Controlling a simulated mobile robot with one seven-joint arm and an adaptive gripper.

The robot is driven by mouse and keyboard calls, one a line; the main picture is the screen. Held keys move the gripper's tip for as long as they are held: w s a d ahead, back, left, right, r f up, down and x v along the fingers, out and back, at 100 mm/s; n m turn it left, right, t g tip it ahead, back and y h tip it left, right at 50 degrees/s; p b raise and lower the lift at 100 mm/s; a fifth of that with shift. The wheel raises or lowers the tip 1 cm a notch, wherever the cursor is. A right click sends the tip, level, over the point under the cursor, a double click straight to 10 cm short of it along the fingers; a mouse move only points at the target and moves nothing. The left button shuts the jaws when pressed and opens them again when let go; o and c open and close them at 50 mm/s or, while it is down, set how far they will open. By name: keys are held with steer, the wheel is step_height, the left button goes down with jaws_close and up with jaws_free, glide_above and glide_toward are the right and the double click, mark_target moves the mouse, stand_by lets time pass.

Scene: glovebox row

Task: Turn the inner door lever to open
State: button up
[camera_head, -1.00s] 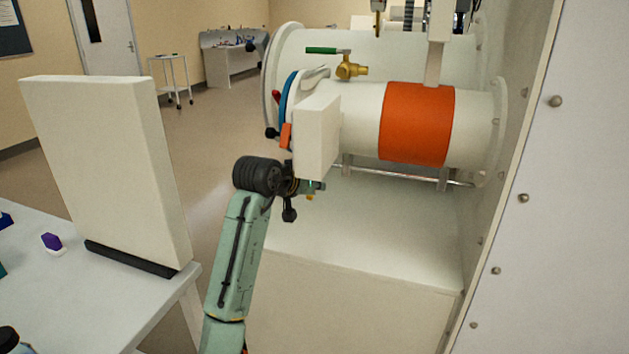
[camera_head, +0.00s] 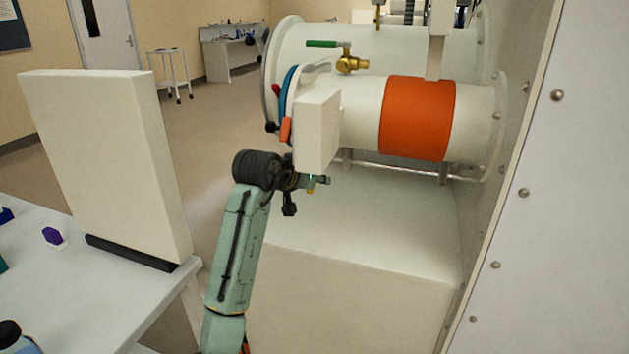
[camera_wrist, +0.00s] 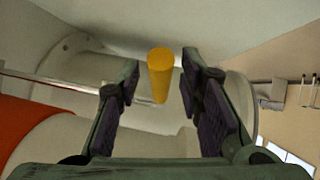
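A yellow cylindrical grip (camera_wrist: 160,75) is in the wrist view, lying between my gripper's fingertips; I take it to be the lever's handle. My gripper (camera_wrist: 165,95) is open, with one dark-padded finger on each side and visible gaps to the grip. In the head view my gripper (camera_head: 316,181) is small and partly hidden by my wrist, just under the white box (camera_head: 317,130) at the front of the chamber. A small yellow piece (camera_head: 310,191) shows there. How the lever joins the door is hidden.
The white chamber cylinder with an orange band (camera_head: 416,118) runs to the riveted wall (camera_head: 560,200) at right. A brass valve with a green handle (camera_head: 350,62) sits above. A bench with an upright white panel (camera_head: 110,165) stands at left. Open floor lies between.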

steer(key=v, duration=1.2)
steer(key=shift+f, duration=0.1)
